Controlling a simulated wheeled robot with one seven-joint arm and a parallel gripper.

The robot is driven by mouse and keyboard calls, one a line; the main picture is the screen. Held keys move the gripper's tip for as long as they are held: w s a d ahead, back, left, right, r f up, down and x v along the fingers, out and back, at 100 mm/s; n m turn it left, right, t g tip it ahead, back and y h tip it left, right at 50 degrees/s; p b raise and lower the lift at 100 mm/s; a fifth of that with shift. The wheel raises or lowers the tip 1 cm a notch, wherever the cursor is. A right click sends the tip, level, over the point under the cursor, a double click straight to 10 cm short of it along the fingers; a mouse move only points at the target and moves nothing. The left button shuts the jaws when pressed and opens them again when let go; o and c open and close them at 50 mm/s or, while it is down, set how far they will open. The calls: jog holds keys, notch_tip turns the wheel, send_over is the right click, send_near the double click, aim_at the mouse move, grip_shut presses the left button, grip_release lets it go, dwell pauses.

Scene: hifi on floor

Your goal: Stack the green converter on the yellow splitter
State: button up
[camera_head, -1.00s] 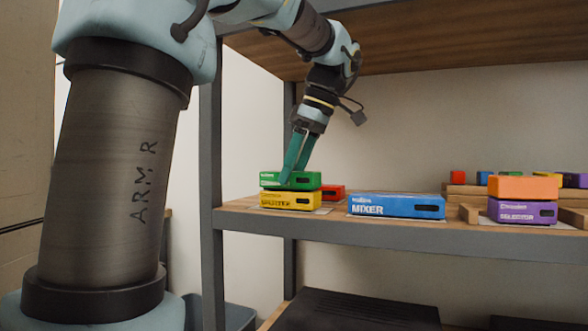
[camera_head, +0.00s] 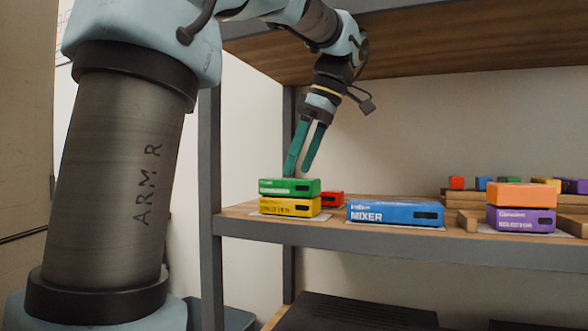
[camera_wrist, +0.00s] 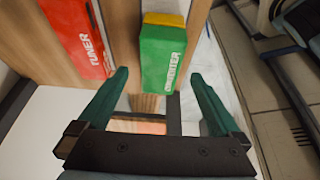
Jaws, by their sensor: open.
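The green converter (camera_head: 289,187) lies flat on top of the yellow splitter (camera_head: 290,206) at the left end of the shelf. In the wrist view the green converter (camera_wrist: 162,58) covers most of the yellow splitter (camera_wrist: 165,19), whose end shows past it. My gripper (camera_head: 300,174) is open and empty, just above and behind the green converter in the head view. In the wrist view its two fingers (camera_wrist: 158,82) are spread apart, with the near end of the converter between and beyond their tips.
A red tuner (camera_wrist: 78,32) lies beside the stack; its end also shows in the head view (camera_head: 332,199). A blue mixer (camera_head: 396,212) lies to the right. An orange box (camera_head: 522,194) sits on a purple selector (camera_head: 521,219). Small coloured blocks stand behind. An upper shelf (camera_head: 430,45) hangs overhead.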

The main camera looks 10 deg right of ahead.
jog(key=s+d, duration=0.2)
jog(key=d, duration=0.1)
jog(key=s+d, duration=0.1)
jog(key=d, duration=0.2)
jog(key=s+d+p, duration=0.1)
jog(key=s+d, duration=0.1)
jog(key=d, duration=0.2)
jog(key=shift+s+f, duration=0.15)
jog(key=shift+s, duration=0.15)
